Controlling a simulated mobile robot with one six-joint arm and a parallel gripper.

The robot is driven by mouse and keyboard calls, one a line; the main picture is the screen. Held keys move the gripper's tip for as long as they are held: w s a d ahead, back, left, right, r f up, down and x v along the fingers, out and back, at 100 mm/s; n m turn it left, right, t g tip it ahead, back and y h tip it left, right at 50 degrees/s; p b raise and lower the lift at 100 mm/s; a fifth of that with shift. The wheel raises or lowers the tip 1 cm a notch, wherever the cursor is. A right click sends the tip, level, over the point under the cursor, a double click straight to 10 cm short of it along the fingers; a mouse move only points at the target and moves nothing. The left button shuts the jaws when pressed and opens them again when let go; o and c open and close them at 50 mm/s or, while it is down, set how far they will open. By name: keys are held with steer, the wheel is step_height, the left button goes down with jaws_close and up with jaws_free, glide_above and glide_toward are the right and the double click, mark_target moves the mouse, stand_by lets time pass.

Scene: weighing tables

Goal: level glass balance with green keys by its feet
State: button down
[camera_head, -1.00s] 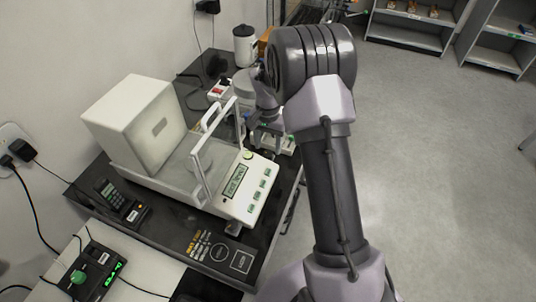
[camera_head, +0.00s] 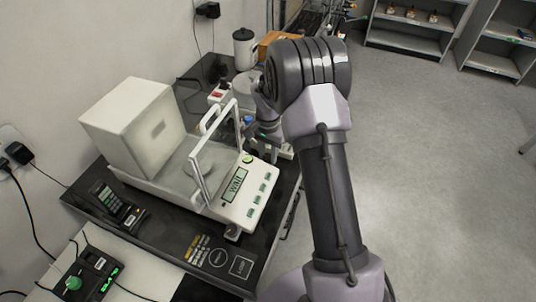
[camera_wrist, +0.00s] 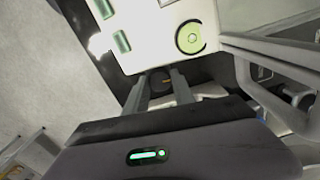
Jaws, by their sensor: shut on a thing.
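The glass balance (camera_head: 236,204) stands on the dark table, with a white body, a clear framed draft shield and a row of green keys (camera_head: 262,188). Its display (camera_head: 235,185) appears to read "WAIT". A round green bubble level (camera_head: 247,158) sits at its far right corner; in the wrist view the level (camera_wrist: 190,38) is large, but its bubble is hard to place. A front foot (camera_head: 232,231) shows under the near corner. My gripper (camera_wrist: 161,82) is shut on the dark foot (camera_wrist: 158,80) under the corner by the level. In the head view my wrist mostly hides that foot.
A handheld device (camera_head: 112,200) in a dock and a black unit with a green knob (camera_head: 74,283) are at the left. Floor at right is clear.

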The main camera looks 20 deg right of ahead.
mark_target(268, 156)
steer(key=shift+m, duration=0.5)
steer(key=c, duration=1.1)
jaws_free()
steer(key=shift+o, duration=0.2)
step_height(268, 156, up, 17)
steer(key=p, duration=0.5)
steer(key=shift+r+p, duration=0.2)
steer(key=shift+p, duration=0.2)
